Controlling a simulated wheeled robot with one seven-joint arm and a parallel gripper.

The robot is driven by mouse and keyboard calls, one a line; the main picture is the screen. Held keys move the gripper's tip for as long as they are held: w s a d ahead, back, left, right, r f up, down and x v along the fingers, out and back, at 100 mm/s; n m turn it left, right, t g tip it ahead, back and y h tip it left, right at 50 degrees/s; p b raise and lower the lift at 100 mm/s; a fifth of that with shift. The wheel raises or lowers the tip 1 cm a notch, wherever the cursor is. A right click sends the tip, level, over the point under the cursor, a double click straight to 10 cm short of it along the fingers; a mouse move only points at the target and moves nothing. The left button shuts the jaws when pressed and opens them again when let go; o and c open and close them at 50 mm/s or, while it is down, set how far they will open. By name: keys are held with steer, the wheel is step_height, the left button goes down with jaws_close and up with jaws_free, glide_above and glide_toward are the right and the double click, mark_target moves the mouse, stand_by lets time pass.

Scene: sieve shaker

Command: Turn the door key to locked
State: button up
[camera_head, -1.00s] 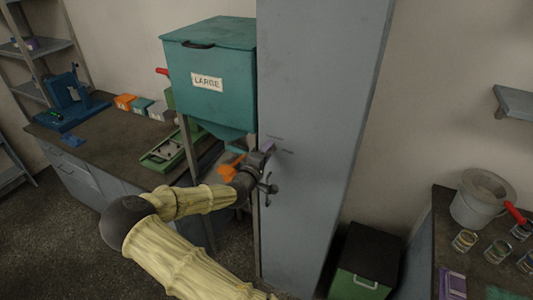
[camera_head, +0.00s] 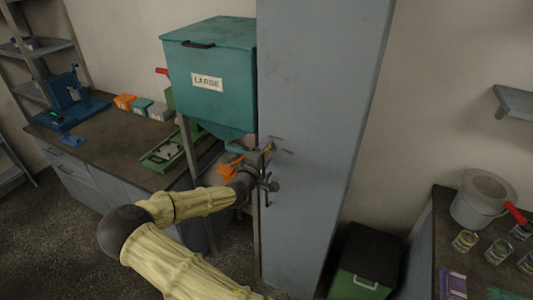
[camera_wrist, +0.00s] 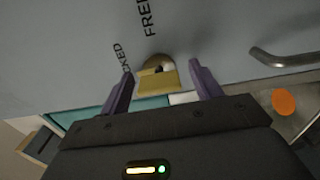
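The brass key (camera_wrist: 156,82) sits in a round lock (camera_wrist: 160,62) on the grey cabinet door (camera_head: 318,130). In the wrist view its flat bow lies between my two purple fingers. The word FREE (camera_wrist: 147,18) is above the lock, and a partly hidden word ending in CKED (camera_wrist: 122,58) is to its left. My gripper (camera_wrist: 164,88) is open, with a visible gap on each side of the key. In the head view my gripper (camera_head: 266,152) is at the door's left edge, and the key is too small to make out clearly.
A curved metal handle (camera_wrist: 285,57) stands out from the door close to the right finger. A teal bin marked LARGE (camera_head: 210,80) is left of the cabinet. A green box with a black lid (camera_head: 365,262) stands on the floor at right.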

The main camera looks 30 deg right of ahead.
steer(key=b+v, duration=0.4)
steer(key=v, duration=1.3)
steer(key=shift+a, duration=0.2)
steer(key=shift+s, duration=0.15)
